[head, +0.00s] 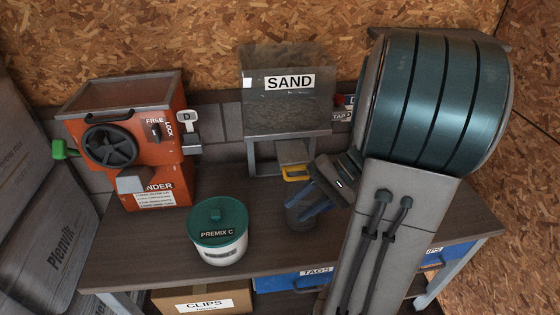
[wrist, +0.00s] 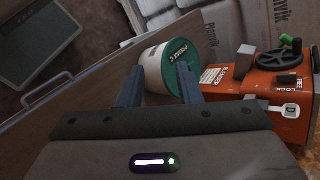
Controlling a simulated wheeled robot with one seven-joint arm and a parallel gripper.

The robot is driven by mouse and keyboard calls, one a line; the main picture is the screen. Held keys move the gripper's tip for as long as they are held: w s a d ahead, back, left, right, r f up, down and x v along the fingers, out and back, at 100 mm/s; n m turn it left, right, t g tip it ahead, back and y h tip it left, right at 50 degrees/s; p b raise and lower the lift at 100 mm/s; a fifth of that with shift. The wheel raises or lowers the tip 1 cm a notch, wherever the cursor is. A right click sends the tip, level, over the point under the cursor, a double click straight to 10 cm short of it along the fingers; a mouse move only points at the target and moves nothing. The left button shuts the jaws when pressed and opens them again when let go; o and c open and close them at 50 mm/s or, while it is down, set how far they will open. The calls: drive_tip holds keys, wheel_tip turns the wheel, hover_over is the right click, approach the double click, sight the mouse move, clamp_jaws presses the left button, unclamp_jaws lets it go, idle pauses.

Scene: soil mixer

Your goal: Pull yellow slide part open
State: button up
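The yellow slide part (head: 295,173) is a small yellow handle low on the front of the grey sand dispenser (head: 287,115), under a grey plate. It looks pushed in close to the dispenser, but I cannot tell exactly how far. My gripper (head: 290,203) is just below and in front of the yellow part, apart from it. In the wrist view my gripper (wrist: 159,72) has its two fingers spread with nothing held between them. The yellow part is not in the wrist view.
A white tub with green lid (head: 218,231) stands on the table (head: 150,245), left of my gripper. A dark cup (head: 301,217) sits beneath the gripper, partly hidden. Blue bins (head: 290,283) are under the table.

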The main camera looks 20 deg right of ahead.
sight(299, 178)
drive_tip(key=d+m+t+y+b, duration=0.1)
drive_tip(key=d+m+t+y, duration=0.25)
drive_tip(key=d+t, duration=0.8)
drive_tip(key=w+a, duration=0.2)
drive_tip(key=w, duration=0.1)
drive_tip(key=w+a+f+g+p, duration=0.1)
drive_tip(key=w+a, duration=0.1)
drive_tip(key=a, duration=0.1)
drive_tip(key=w+a+g, duration=0.1)
drive_tip(key=w+a, duration=0.2)
drive_tip(key=shift+w+f+h, duration=0.25)
drive_tip(key=shift+w+h, duration=0.1)
drive_tip(key=shift+d, duration=0.1)
drive_tip(key=shift+c, duration=0.3)
